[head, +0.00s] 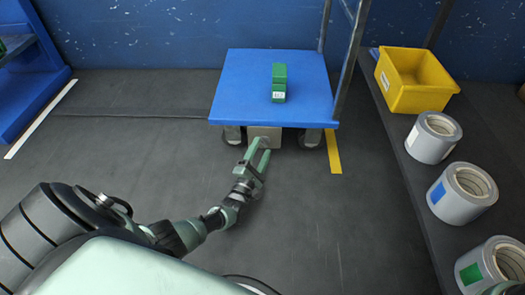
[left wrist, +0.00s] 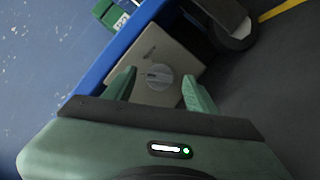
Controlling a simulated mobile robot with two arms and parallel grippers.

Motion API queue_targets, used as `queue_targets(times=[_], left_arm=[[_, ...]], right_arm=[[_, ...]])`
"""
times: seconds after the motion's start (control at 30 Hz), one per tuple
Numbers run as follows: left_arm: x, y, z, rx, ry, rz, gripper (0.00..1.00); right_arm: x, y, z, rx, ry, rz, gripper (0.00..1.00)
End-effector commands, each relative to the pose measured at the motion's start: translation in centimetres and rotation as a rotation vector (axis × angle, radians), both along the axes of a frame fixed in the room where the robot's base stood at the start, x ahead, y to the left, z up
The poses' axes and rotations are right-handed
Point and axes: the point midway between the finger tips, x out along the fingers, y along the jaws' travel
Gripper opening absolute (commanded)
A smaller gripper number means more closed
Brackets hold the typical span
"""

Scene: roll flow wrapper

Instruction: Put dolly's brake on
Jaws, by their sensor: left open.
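The blue dolly (head: 240,85) stands against the back wall, with a green box (head: 279,75) on its deck. Under its front edge is a beige brake panel (head: 265,133). In the left wrist view the panel (left wrist: 182,62) carries a round grey knob (left wrist: 158,77) with a raised grip bar. My left gripper (head: 260,145) is open in front of the panel. In the left wrist view its two fingers (left wrist: 158,90) stand on either side of the knob, apart from each other. Whether they touch the knob I cannot tell.
Dolly wheels (head: 311,138) flank the panel. At right, a dark shelf (head: 405,170) holds a yellow bin (head: 415,98) and several grey rolls (head: 433,155). A yellow floor stripe (head: 333,152) runs beside the dolly. The floor left of my arm is clear.

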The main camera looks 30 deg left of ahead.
Motion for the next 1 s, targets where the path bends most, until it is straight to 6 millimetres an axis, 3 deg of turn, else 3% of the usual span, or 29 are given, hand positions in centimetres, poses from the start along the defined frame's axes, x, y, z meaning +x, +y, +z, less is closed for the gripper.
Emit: queue_targets(times=[0.13,0.4,0.43,0.63,1.0], left_arm=[[1.13,0.24,0.11,0.001,0.0,0.0,0.56],[1.32,0.27,0.24,0.001,0.002,0.0,0.56],[1.32,0.27,0.24,0.001,0.002,0.0,0.54],[1.31,0.27,0.24,0.001,0.001,0.0,0.0],[1.28,0.29,0.43,0.047,0.03,0.001,0.0]], right_arm=[[0.02,0.01,-0.61,0.0,0.0,0.0,0.36],[-0.01,0.01,-0.57,0.0,0.0,0.0,0.36],[-0.01,0.01,-0.57,-0.001,0.0,0.0,0.36],[-0.01,0.02,-0.57,-0.001,0.0,0.0,0.36],[0.0,0.01,0.04,-0.001,0.0,0.0,0.36]])
